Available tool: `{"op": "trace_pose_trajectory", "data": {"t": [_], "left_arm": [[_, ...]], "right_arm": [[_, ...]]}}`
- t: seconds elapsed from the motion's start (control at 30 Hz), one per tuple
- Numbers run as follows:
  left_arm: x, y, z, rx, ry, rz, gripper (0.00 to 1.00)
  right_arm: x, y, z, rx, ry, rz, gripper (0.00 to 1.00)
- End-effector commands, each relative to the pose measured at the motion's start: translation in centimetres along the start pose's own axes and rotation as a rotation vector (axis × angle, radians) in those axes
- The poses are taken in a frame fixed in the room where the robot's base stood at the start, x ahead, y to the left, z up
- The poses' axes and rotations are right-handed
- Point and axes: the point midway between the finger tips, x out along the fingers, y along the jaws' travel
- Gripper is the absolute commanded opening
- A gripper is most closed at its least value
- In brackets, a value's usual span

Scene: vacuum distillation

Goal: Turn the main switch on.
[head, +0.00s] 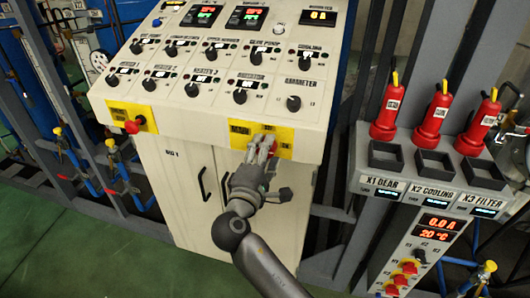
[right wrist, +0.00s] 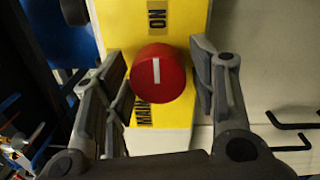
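The main switch is a round red knob (right wrist: 172,82) with a white line, on a yellow plate (right wrist: 120,22) in the right wrist view. The line runs up and down in that view, lined up with the "ON" label (right wrist: 157,18) above the knob. A partly covered "MAIN" label (right wrist: 143,112) lies below it. My right gripper (right wrist: 165,88) is open, with one finger on each side of the knob; I cannot tell whether they touch it. In the head view my right gripper (head: 264,150) is at the right yellow plate (head: 285,143) and hides most of the knob. My left gripper is not in view.
Another red knob (head: 133,126) sits on the left yellow plate. Several black dials line the sloped cabinet panel (head: 215,75) above. Cabinet handles (head: 202,183) are below.

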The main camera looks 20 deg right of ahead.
Motion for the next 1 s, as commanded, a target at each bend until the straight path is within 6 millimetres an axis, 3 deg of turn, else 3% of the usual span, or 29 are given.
{"op": "trace_pose_trajectory", "data": {"t": [0.47,1.0], "left_arm": [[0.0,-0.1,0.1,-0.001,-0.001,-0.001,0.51],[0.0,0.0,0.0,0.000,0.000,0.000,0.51]], "right_arm": [[-0.6,0.1,0.0,-0.001,0.000,0.003,0.66],[-10.5,0.0,0.0,-0.001,0.002,0.000,0.66]]}}
